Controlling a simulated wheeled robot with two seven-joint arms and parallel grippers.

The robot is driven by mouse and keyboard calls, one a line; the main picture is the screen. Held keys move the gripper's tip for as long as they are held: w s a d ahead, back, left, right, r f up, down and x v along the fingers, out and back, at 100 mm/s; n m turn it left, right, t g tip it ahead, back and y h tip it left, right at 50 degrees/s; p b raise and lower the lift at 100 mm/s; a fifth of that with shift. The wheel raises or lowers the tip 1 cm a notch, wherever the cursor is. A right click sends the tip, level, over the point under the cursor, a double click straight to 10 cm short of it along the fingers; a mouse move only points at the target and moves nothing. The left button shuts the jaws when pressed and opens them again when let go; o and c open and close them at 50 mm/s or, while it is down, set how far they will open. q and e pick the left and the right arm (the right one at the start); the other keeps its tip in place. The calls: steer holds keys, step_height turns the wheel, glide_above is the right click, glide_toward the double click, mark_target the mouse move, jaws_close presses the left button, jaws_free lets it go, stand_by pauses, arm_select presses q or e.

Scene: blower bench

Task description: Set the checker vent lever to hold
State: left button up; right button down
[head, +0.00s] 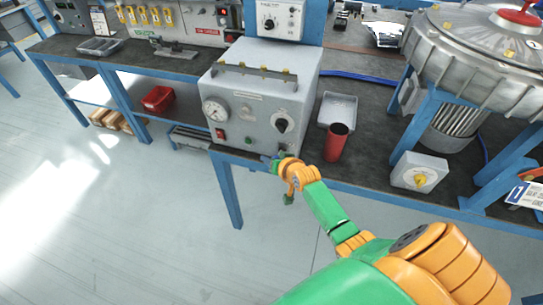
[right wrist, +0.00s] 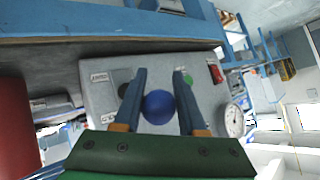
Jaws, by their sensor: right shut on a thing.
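The checker (head: 255,95) is a grey box on the bench with a round gauge (head: 215,110), a red switch, a green button and a dark round knob (head: 283,122) on its front. My right gripper (head: 277,160) is at the lower right of this front. In the right wrist view, the blue ball (right wrist: 158,106) of the vent lever sits between the two fingers of my right gripper (right wrist: 159,92), which are shut on it. The lever's stem and its exact angle are hidden. White labels (right wrist: 101,77) show on the panel, too small to read. My left gripper is out of view.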

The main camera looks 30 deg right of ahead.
steer(key=shift+w+d+r, duration=0.2)
steer(key=shift+w+r, duration=0.1)
steer(key=shift+r, duration=0.25)
steer(key=shift+c, duration=2.4)
jaws_free()
steer(key=shift+s+f, duration=0.1)
steer(key=shift+f, duration=0.05)
steer(key=p+v, duration=0.2)
steer(key=v, duration=0.5)
steer(key=shift+f, duration=0.15)
